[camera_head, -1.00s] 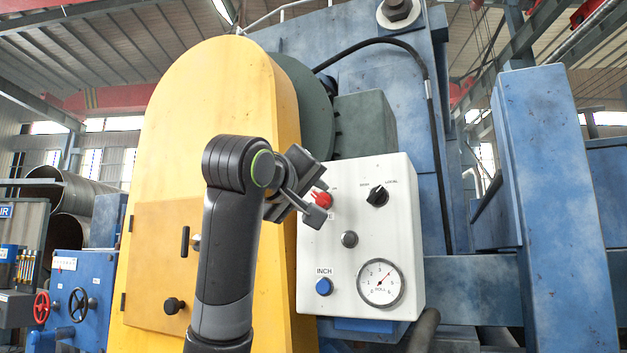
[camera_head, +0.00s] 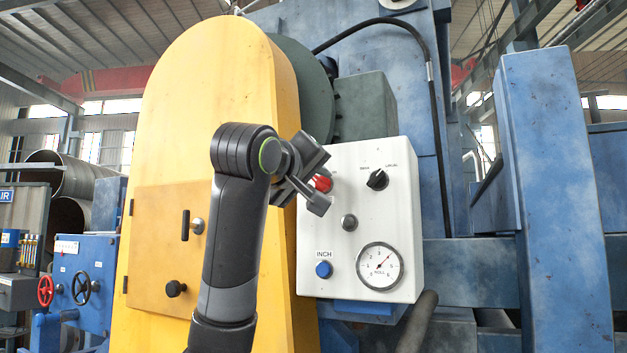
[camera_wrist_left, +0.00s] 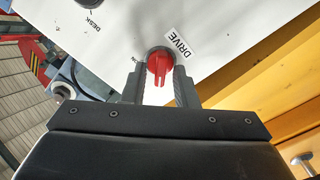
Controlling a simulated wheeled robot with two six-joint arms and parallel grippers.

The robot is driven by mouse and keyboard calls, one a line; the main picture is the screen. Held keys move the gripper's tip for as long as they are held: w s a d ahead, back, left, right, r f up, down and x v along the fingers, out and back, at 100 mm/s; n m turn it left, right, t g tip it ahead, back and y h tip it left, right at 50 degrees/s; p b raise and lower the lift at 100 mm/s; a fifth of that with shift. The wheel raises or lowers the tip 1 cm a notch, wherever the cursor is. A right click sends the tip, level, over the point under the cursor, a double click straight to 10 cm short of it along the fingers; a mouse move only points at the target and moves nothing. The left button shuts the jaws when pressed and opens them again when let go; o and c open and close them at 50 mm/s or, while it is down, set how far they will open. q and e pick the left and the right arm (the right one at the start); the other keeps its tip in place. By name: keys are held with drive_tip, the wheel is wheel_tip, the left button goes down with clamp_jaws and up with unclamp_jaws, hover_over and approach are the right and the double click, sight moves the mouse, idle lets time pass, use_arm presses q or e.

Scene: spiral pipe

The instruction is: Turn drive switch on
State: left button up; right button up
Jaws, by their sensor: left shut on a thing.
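The white control box (camera_head: 338,254) stands in the middle of the head view. The red drive switch (camera_head: 322,183) is on its upper left, partly hidden by my left gripper (camera_head: 322,195). In the left wrist view the red switch (camera_wrist_left: 160,68) sits between the two fingers of my left gripper (camera_wrist_left: 161,84), beside the label DRIVE (camera_wrist_left: 180,43). The fingers are shut on the switch's knob. Its label and setting marks are mostly hidden in the head view. My right gripper is not in view.
The box also carries a black selector (camera_head: 377,180), a grey button (camera_head: 349,222), a blue INCH button (camera_head: 323,269) and a gauge (camera_head: 380,266). A yellow housing (camera_head: 200,90) stands behind my left arm. A blue post (camera_head: 555,200) rises at the right.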

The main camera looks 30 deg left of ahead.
use_arm(q)
drive_tip(key=m+b, duration=0.1)
drive_tip(key=m, duration=0.3)
drive_tip(key=shift+d+b, duration=0.1)
drive_tip(key=shift+b, duration=0.2)
drive_tip(key=m+b, duration=0.1)
drive_tip(key=m, duration=0.4)
drive_tip(key=shift+d+m, duration=0.15)
drive_tip(key=shift+m, duration=0.25)
drive_tip(key=m, duration=0.4)
drive_tip(key=shift+d+b, duration=0.1)
drive_tip(key=shift+b, duration=0.25)
drive_tip(key=shift+d+m, duration=0.1)
drive_tip(key=shift+m, duration=1.7)
drive_tip(key=o, duration=0.6)
drive_tip(key=shift+o, duration=0.2)
drive_tip(key=shift+s, duration=0.1)
